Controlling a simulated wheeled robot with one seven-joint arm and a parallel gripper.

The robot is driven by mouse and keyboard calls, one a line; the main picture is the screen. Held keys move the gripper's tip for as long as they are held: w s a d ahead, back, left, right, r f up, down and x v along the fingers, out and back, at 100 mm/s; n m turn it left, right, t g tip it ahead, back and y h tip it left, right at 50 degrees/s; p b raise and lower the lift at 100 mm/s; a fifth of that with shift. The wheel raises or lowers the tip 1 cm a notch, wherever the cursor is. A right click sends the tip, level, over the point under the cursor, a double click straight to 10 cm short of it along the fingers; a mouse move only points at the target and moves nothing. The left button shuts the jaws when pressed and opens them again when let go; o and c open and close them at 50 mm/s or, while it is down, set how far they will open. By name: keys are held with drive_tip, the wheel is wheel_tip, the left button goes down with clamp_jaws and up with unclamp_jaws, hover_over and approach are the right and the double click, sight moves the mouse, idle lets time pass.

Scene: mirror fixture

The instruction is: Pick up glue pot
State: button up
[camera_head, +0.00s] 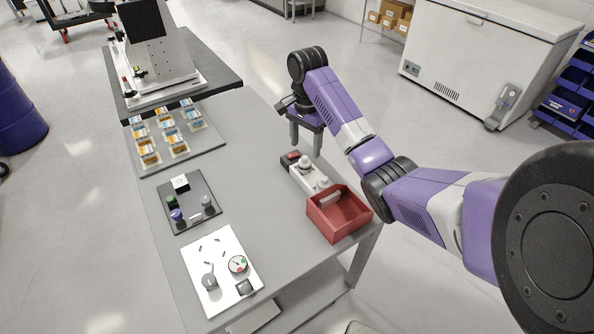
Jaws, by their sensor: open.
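My gripper (306,147) points down over the right side of the grey table, its two fingers apart and nothing seen between them. A small white pot-like piece with a narrow top (305,162) stands just below and in front of the fingers, on a pale fixture (308,178); it may be the glue pot, but no label is readable. The fingers look apart from it, though the gap is hard to judge. A second small white piece (323,182) stands on the same fixture, near the red bin.
A red open bin (325,226) stands at the table's right edge. A dark mat (180,219) holds small green, purple and grey pieces. A white panel (198,262) lies in front. A raised dark shelf (210,88) bears a tall white machine (166,60). The table's middle is clear.

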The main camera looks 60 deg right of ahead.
sight(305, 157)
wheel_tip(305, 157, down, 3)
drive_tip(key=shift+a+r+b, duration=0.1)
drive_tip(key=shift+b, duration=0.5)
drive_tip(key=shift+w+d+f+p, duration=0.15)
drive_tip(key=shift+f+p, duration=0.1)
drive_tip(key=shift+f, duration=1.05)
drive_tip(key=shift+s+d+f+p, duration=0.1)
drive_tip(key=shift+f+p, duration=0.15)
drive_tip(key=shift+f, duration=1)
drive_tip(key=shift+w, duration=0.1)
clamp_jaws()
